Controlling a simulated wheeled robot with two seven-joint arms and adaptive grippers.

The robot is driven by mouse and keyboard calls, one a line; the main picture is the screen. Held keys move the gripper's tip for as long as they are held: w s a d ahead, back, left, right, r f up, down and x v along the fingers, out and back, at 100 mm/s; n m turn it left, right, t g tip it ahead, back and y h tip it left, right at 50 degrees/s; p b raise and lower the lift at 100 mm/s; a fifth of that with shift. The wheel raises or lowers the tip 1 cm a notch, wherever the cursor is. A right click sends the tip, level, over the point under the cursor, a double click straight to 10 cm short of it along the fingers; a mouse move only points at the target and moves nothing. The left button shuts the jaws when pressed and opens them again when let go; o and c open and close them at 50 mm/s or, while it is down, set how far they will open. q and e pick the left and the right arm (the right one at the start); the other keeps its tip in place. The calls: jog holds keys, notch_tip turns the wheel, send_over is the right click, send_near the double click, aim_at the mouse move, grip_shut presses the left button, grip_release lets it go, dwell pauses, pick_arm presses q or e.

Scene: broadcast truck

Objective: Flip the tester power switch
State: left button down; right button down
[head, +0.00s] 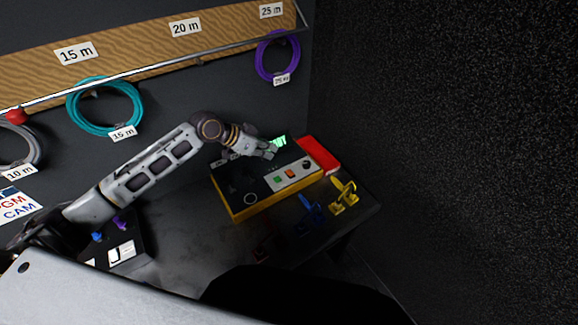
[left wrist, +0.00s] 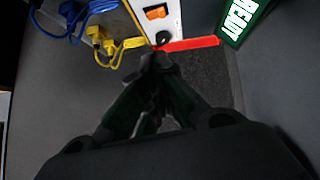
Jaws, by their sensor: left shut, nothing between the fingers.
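The tester (head: 243,203) is a black box with a yellow base on the bench. Its pale panel (head: 283,180) carries a green button (head: 278,179), an orange switch (head: 290,174) and a black knob (head: 306,165). A lit green display (head: 279,142) stands at its back. In the left wrist view, the orange switch (left wrist: 157,12), the knob (left wrist: 163,38) and the display (left wrist: 240,18) reading READY show. My left gripper (head: 272,153) is shut and empty, above the tester's back part. Its fingertips (left wrist: 155,62) appear just below the knob in the wrist view; contact cannot be told.
A red piece (head: 318,153) lies along the tester's right side. Coiled cables (head: 104,107) hang on the back wall. A dark wall (head: 440,140) rises at the right.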

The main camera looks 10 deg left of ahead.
pick_arm(q)
jog(key=shift+w+f, duration=0.1)
pick_arm(e)
jog(key=shift+w+a, duration=0.1)
jog(key=shift+a, duration=0.1)
jog(key=shift+a, duration=0.1)
pick_arm(q)
jog(key=p, duration=0.2)
send_over(289, 173)
jog(key=f, duration=0.7)
jog(key=shift+w, duration=0.2)
notch_tip(289, 173, down, 2)
jog(key=shift+s, duration=0.1)
jog(key=shift+s+d+f, duration=0.1)
jog(key=shift+s+f, duration=0.05)
jog(key=shift+f, duration=0.8)
pick_arm(e)
notch_tip(289, 173, up, 2)
jog(key=shift+r, duration=0.25)
